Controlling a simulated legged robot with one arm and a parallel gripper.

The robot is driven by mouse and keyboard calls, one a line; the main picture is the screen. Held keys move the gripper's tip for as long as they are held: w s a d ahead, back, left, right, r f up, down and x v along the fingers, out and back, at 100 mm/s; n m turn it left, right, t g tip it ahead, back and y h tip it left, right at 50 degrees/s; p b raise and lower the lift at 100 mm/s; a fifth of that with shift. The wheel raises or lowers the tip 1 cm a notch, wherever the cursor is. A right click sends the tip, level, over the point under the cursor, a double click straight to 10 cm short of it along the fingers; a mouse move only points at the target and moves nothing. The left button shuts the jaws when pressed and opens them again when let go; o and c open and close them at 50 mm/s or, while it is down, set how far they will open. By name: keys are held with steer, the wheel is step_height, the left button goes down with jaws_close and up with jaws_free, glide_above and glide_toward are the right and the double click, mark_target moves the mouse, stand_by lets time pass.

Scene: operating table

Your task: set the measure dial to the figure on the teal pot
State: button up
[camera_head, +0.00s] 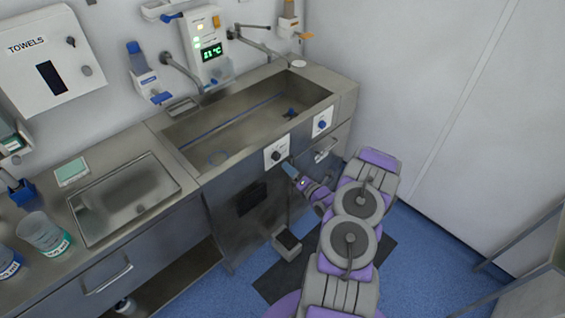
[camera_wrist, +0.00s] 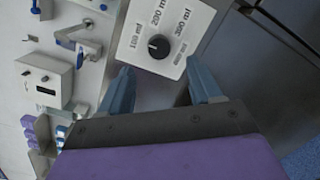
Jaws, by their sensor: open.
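The measure dial (camera_wrist: 159,46) is a round black knob on a white plate marked 100 ml, 200 ml and 300 ml, with a smaller label at lower right. A light mark shows on the knob's left side; I cannot tell which figure it points at. It also shows in the head view (camera_head: 276,156) on the sink's front. My gripper (camera_wrist: 160,82) is open and empty, its blue-grey fingers apart just short of the dial plate. In the head view my gripper (camera_head: 290,170) is close to the dial. The teal pot (camera_head: 42,234) stands on the counter at left; its figure is unreadable.
A blue-labelled pot (camera_head: 8,264) stands left of the teal one. A blue knob (camera_head: 322,124) on another white plate is right of the dial. A drawer handle (camera_head: 326,151) and a floor pedal (camera_head: 287,243) are near my arm. Blue floor is open at right.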

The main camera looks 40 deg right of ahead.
mark_target(278, 157)
steer(key=w, duration=0.2)
steer(key=w+a+b, duration=0.1)
steer(key=w, duration=0.1)
steer(key=shift+w+r, duration=0.15)
steer(key=shift+w, duration=0.1)
steer(key=shift+w+d+f, duration=0.2)
steer(key=shift+w+d, duration=0.4)
steer(key=shift+w, duration=0.25)
steer(key=shift+w+d+b, duration=0.3)
steer(key=shift+w+d, duration=0.05)
steer(key=shift+a+r, duration=0.15)
steer(key=shift+a, duration=0.55)
steer(key=shift+c, duration=1.6)
steer(key=shift+d, duration=0.45)
steer(key=c, duration=0.4)
steer(key=shift+a, duration=0.1)
steer(key=c, duration=0.3)
